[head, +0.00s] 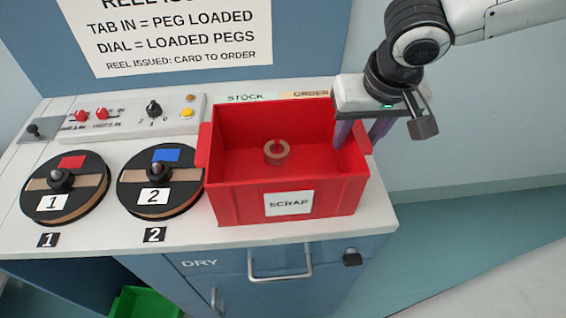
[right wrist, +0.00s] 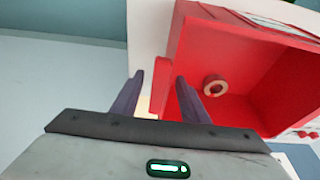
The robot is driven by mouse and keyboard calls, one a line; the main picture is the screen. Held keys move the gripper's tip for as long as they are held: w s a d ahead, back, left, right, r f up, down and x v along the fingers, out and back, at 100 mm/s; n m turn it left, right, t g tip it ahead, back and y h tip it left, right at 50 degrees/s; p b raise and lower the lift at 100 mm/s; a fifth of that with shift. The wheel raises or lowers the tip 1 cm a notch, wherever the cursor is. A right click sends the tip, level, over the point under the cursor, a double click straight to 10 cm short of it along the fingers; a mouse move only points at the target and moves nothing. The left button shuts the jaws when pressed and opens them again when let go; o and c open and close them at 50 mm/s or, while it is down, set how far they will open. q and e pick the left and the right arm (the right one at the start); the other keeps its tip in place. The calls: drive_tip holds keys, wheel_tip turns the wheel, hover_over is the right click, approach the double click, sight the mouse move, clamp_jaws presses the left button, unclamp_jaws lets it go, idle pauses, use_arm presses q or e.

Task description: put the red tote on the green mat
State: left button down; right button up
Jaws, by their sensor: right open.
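The red tote (head: 290,205) stands upright on the white counter with a SCRAP label on its front. A small brown ring (head: 276,151) lies inside it. My right gripper (head: 355,140) is open at the tote's right end. In the right wrist view, the red tote (right wrist: 240,60) has its end handle between the open fingers of my right gripper (right wrist: 159,85); one finger is on the inner side, the other outside. Contact cannot be told. No green mat shows clearly; a pale green STOCK strip (head: 246,97) lies behind the tote. My left gripper is not in view.
Two black reels, marked 1 (head: 65,187) and 2 (head: 160,182), lie left of the tote. A control box (head: 130,118) with knobs stands behind them. A green bin (head: 145,302) is below the counter at lower left. The counter's right edge is close to the tote.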

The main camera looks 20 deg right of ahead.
clamp_jaws()
drive_tip(key=shift+w, duration=0.1)
drive_tip(key=shift+r, duration=0.1)
